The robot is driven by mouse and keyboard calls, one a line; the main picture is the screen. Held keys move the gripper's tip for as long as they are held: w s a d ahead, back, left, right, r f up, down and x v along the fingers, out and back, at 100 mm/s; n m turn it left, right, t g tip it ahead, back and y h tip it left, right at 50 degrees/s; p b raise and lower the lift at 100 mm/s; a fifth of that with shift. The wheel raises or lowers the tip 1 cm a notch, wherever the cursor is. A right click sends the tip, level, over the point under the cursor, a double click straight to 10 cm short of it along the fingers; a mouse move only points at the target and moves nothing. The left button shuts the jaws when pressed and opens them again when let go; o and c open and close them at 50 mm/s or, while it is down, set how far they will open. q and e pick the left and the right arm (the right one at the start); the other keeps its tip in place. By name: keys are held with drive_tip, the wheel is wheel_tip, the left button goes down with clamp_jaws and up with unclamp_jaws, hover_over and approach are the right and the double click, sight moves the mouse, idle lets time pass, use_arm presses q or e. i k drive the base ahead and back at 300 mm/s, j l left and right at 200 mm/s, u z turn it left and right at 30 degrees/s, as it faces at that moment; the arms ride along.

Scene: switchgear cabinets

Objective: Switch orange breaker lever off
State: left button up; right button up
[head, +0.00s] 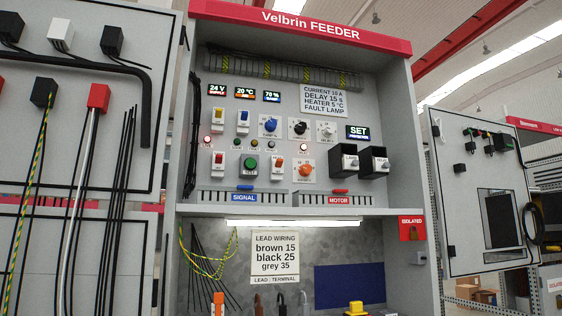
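The cabinet panel labelled "Velbrin FEEDER" (310,25) faces me. A small white breaker with an orange lever (278,163) is in the lower row of the panel, between a green push button (251,163) and an orange rotary knob (305,169). The orange lever seems to sit in the upper part of its white body, but it is too small to tell its position surely. A similar breaker with a red lever (219,159) is further left. Breakers with a yellow lever (218,114) and a blue lever (243,117) are above. Neither gripper is in view.
Blue (269,127), black and white knobs sit above. Two black-hooded switches (373,162) project at right. A shelf edge (300,211) with a lit lamp runs below the SIGNAL and MOTOR ducts. Hanging leads (205,262) are in the lower bay. An open door (480,190) stands at right.

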sight(279, 163)
drive_tip(key=i+l+u, duration=0.1)
drive_tip(key=l+u, duration=0.2)
drive_tip(key=l, duration=0.75)
drive_tip(key=l+u, duration=0.25)
drive_tip(key=l, duration=0.8)
